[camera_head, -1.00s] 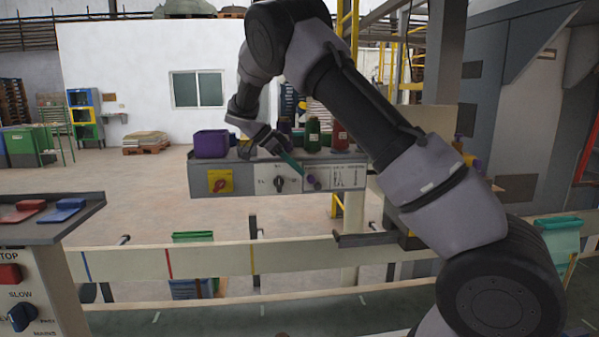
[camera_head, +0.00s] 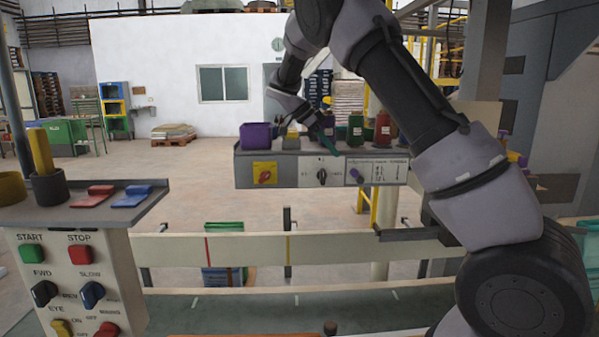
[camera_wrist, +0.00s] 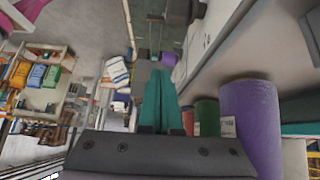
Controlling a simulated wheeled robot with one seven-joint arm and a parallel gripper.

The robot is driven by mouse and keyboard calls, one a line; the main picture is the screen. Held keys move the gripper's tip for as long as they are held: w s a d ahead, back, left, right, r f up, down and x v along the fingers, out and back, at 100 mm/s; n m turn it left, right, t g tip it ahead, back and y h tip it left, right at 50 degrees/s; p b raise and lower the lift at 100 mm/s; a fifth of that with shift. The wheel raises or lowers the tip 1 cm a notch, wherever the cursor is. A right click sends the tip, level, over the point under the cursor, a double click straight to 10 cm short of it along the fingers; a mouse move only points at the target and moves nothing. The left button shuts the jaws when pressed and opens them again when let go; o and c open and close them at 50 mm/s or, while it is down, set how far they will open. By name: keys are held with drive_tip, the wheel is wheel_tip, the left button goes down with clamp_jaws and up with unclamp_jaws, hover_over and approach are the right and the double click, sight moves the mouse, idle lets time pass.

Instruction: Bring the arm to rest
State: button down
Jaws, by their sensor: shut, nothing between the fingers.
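My gripper (camera_head: 326,143) is at the end of my raised, bent arm, in front of the top of the grey control box (camera_head: 250,170). Its teal fingers are shut with nothing between them. In the wrist view the closed fingers (camera_wrist: 160,100) point up the picture, with a purple container (camera_wrist: 250,125) and a green one (camera_wrist: 207,117) close to their right. The gripper looks close to the box's front edge; I cannot tell whether it touches anything.
A purple bin (camera_head: 256,136), a green jar (camera_head: 355,128) and a red jar (camera_head: 383,129) stand on the box. A button panel (camera_head: 75,270) stands at the left, with red and blue pieces on its shelf. A pale rail (camera_head: 330,246) crosses below. Open floor lies behind.

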drive_tip(key=s+d+r+n+t+y, duration=0.1)
drive_tip(key=s+d+r+n+y, duration=0.25)
drive_tip(key=s, duration=0.35)
drive_tip(key=s+d+r+n+t+y, duration=0.1)
drive_tip(key=s+d+r+n+y, duration=0.3)
drive_tip(key=s, duration=0.3)
drive_tip(key=s+r+n+t+y, duration=0.1)
drive_tip(key=s+n+t, duration=0.2)
drive_tip(key=s, duration=0.6)
drive_tip(key=s+r+n+t+y, duration=0.1)
drive_tip(key=s+r+n+t, duration=0.1)
drive_tip(key=s, duration=0.6)
drive_tip(key=shift+s+d+r+n+t, duration=0.25)
drive_tip(key=shift+s+d+n+t, duration=0.15)
drive_tip(key=shift+n, duration=0.35)
